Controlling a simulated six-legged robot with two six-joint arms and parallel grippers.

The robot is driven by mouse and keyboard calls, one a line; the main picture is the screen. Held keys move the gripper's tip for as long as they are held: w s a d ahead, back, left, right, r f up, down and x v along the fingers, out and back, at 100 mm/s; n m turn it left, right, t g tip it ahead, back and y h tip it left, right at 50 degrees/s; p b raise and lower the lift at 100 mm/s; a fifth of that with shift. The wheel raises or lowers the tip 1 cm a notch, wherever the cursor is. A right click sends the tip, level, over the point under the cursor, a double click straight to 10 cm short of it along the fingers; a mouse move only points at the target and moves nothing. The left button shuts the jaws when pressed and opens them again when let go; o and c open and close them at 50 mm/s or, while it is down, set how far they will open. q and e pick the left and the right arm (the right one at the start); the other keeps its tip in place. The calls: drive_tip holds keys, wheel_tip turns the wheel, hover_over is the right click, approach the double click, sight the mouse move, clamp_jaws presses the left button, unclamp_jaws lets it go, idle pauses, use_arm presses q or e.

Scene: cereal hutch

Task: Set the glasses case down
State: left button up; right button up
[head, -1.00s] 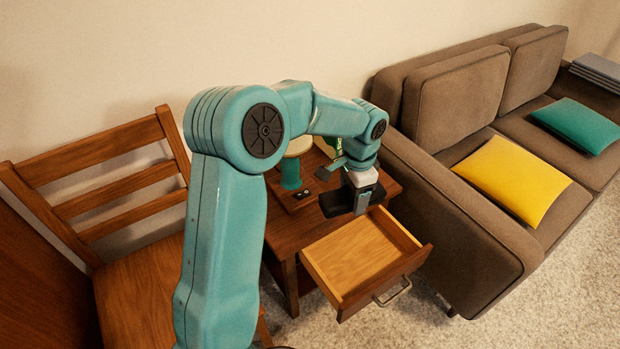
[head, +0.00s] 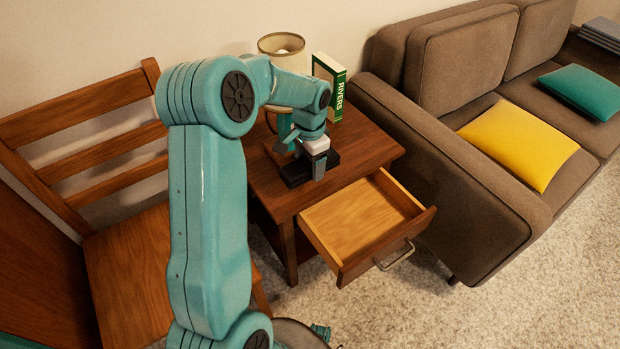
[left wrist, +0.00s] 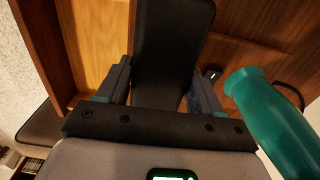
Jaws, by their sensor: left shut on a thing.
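The black glasses case (head: 296,173) is over the wooden side table (head: 352,150), in front of the lamp. My left gripper (head: 319,170) is shut on it from above, with case showing on both sides of the fingers. In the left wrist view the dark case (left wrist: 172,45) lies between the two fingers of my left gripper (left wrist: 160,88). The case is at or just above the tabletop; I cannot tell whether it touches. My right gripper is not in view.
The table's drawer (head: 360,222) is pulled open and looks empty. A lamp (head: 284,85) with a teal base (left wrist: 275,115) and a green book (head: 328,85) stand at the back. A sofa (head: 440,170) is at right, a wooden chair (head: 125,250) at left. The table's right part is clear.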

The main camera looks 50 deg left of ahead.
sight(310, 184)
use_arm(q)
drive_tip(key=shift+f+b, duration=0.55)
drive_tip(key=shift+f, duration=2.05)
drive_tip(key=shift+f, duration=0.15)
drive_tip(key=o, duration=0.8)
wheel_tip(310, 184, up, 12)
drive_tip(key=p, duration=0.3)
drive_tip(key=shift+r, duration=0.2)
